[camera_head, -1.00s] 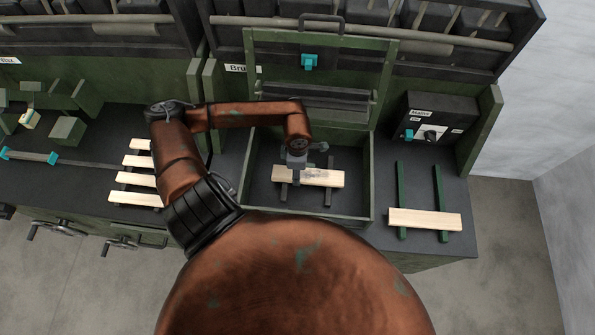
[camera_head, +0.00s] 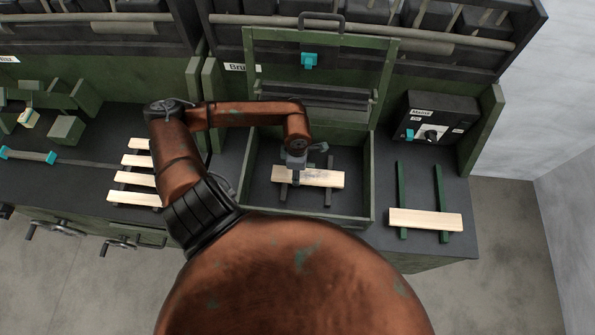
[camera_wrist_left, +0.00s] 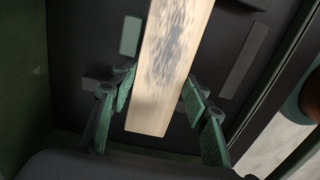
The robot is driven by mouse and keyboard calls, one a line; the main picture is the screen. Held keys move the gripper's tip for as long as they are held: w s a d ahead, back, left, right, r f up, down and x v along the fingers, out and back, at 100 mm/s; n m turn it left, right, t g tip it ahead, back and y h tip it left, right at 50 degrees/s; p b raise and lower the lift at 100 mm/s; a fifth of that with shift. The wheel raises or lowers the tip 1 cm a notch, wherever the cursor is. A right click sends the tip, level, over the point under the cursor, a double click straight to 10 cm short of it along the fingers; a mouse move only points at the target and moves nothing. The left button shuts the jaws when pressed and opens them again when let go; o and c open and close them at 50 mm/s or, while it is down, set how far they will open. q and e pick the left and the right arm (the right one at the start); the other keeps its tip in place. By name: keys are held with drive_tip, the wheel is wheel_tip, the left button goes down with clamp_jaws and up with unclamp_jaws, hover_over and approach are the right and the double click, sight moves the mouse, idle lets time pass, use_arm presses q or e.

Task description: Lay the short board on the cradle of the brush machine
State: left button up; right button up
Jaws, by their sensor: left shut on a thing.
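The short board (camera_head: 322,178) is pale wood with a grey scuffed patch. In the head view it lies level across the two dark bars of the cradle (camera_head: 329,197), inside the green-walled bin of the brush machine (camera_head: 371,190). I cannot tell whether it rests on the bars or hangs just above them. My left gripper (camera_head: 295,174) comes down from above at the board's left part and is shut on it. In the left wrist view the board (camera_wrist_left: 168,60) runs between the green finger pads (camera_wrist_left: 160,104). My right gripper is not in view.
Another board (camera_head: 425,220) lies across two green rails at right, below a control box (camera_head: 434,118). Several boards (camera_head: 135,183) lie in a row at left.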

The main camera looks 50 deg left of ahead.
use_arm(q)
drive_tip(key=o, duration=1.3)
drive_tip(key=shift+r+p, duration=2.3)
drive_tip(key=shift+r, duration=1.75)
